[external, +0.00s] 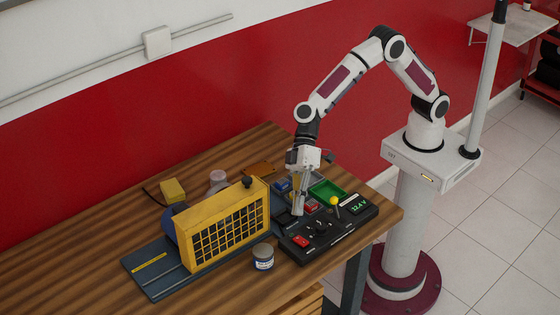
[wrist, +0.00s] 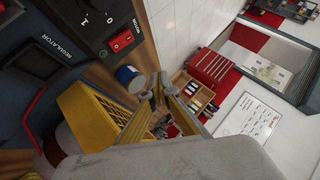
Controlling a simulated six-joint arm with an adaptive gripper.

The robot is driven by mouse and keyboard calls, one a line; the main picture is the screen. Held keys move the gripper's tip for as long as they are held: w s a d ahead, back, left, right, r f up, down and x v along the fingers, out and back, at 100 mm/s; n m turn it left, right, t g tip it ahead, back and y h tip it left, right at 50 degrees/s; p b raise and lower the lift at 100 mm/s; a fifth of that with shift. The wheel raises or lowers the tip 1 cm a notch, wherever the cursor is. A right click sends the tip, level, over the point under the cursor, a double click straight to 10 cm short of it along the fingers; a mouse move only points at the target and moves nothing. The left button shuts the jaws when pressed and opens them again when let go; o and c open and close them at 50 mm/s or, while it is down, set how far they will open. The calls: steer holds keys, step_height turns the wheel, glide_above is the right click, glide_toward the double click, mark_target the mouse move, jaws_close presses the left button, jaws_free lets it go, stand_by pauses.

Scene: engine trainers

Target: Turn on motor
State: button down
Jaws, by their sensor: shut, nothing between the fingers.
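A black control panel (external: 330,240) sits near the table's right end. It carries a red rocker switch (external: 301,241), a dark rotary knob (external: 320,227), a yellow-ball lever and a lit display (external: 360,208) reading about 12.4 V. In the wrist view the red switch (wrist: 122,40) is labelled MOTOR, and the knob (wrist: 97,18) has 0 and 1 marks. The yellow caged motor unit (external: 222,228) stands on a blue base left of the panel. My gripper (external: 297,211) is shut and empty, pointing down near the panel's rear left. It also shows in the wrist view (wrist: 158,86); contact cannot be told.
A small blue-and-white can (external: 263,258) stands between the cage and panel. A green tray (external: 328,191) and other bins lie behind the panel. A yellow block (external: 173,190) is at the back left. The table's front left is clear.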

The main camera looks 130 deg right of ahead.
mark_target(300, 239)
steer(key=shift+a+f, duration=0.2)
steer(key=shift+f, duration=1.25)
steer(key=shift+a+f, duration=0.25)
steer(key=shift+f, duration=1.15)
steer(key=shift+a+f, duration=0.2)
steer(key=shift+f, duration=1.25)
steer(key=shift+f, duration=0.6)
steer(key=shift+r, duration=0.1)
steer(key=shift+d+r, duration=0.1)
steer(key=shift+r, duration=0.3)
steer(key=shift+r, duration=0.1)
steer(key=shift+d+r, duration=0.15)
steer(key=shift+r, duration=1.1)
steer(key=shift+d+r, duration=0.15)
steer(key=shift+r, duration=1.05)
